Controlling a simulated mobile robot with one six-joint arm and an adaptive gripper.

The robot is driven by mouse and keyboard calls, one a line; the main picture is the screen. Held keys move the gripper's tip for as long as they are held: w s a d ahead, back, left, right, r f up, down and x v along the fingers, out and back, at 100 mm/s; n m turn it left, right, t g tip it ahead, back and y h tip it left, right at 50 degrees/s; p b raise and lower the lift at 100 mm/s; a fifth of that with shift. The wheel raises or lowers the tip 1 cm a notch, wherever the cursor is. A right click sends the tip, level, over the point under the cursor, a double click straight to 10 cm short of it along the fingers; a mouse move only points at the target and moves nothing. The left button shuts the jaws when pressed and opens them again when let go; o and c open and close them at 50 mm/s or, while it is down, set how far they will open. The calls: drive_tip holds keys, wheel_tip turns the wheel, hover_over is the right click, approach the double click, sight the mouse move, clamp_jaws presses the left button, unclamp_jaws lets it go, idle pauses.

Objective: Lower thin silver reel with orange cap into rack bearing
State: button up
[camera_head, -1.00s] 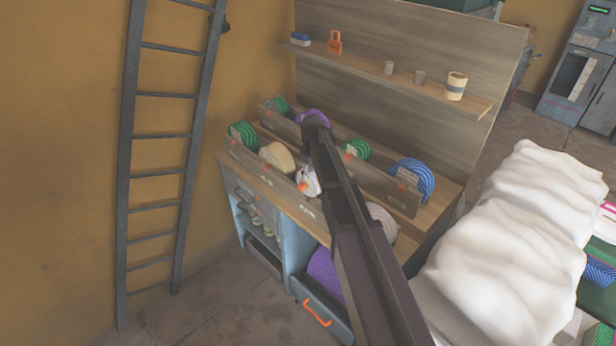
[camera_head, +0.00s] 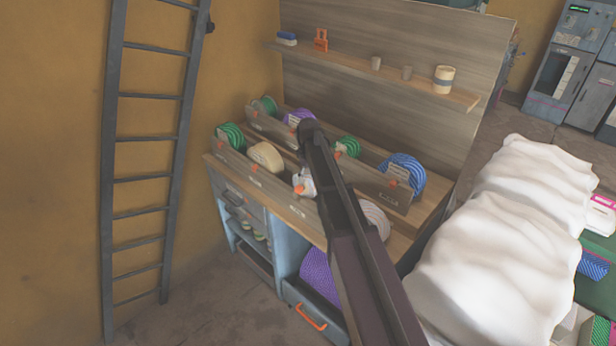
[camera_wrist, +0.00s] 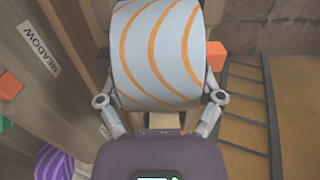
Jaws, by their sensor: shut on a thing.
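The silver reel (camera_wrist: 158,50) with orange stripes fills the upper middle of the wrist view. Its orange cap (camera_wrist: 215,55) sticks out on the right. My gripper (camera_wrist: 160,100) is shut on the reel, with one finger on each side. In the head view the reel (camera_head: 307,180) is a small pale shape with an orange end, beside the front board of the rack (camera_head: 243,172). My arm hides part of it and most of my gripper. The bearing under the reel is hidden, so I cannot tell whether the reel touches it.
Other reels sit in the rack: green (camera_head: 229,135), cream (camera_head: 266,156), blue striped (camera_head: 405,172) and a pale one (camera_head: 374,218). A shelf (camera_head: 370,75) with small containers is above. A ladder (camera_head: 145,180) stands left. White bulky bags (camera_head: 500,240) are at right.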

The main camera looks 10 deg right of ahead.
drive_tip(key=shift+f+b, duration=1.6)
drive_tip(key=shift+f, duration=0.25)
drive_tip(key=o, duration=1.1)
drive_tip(key=shift+c, duration=0.2)
drive_tip(key=shift+r, duration=0.1)
